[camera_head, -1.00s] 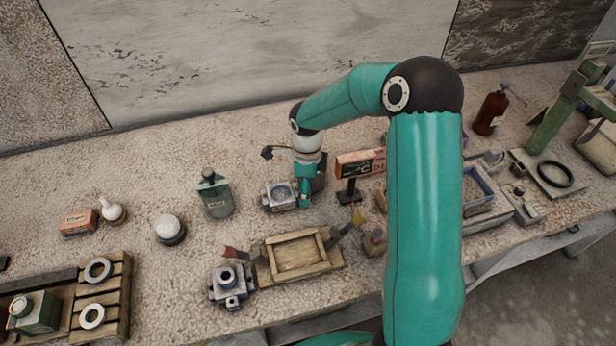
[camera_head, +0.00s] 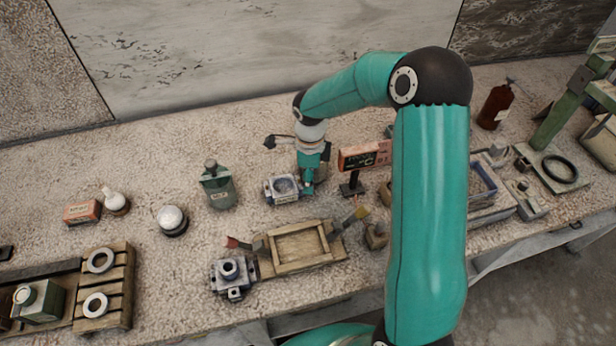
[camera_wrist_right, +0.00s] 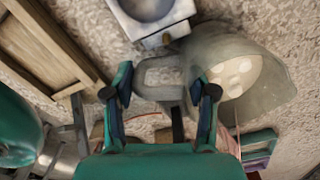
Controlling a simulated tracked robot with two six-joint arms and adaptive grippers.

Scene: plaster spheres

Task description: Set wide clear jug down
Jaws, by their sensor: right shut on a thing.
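The wide clear jug (camera_wrist_right: 262,88) is greyish and see-through, with its round body right of the fingers in the right wrist view. Its loop handle (camera_wrist_right: 160,78) lies between the fingertips. My right gripper (camera_wrist_right: 160,92) is shut on the jug at this handle. In the head view my right gripper (camera_head: 308,186) points down over the bench, and the jug (camera_head: 322,173) is mostly hidden behind it. I cannot tell whether the jug's base touches the bench. My left gripper is in neither view.
A grey metal block with a round bowl (camera_head: 284,188) sits close left of the jug. A sign on a stand (camera_head: 363,158) is close on the right.

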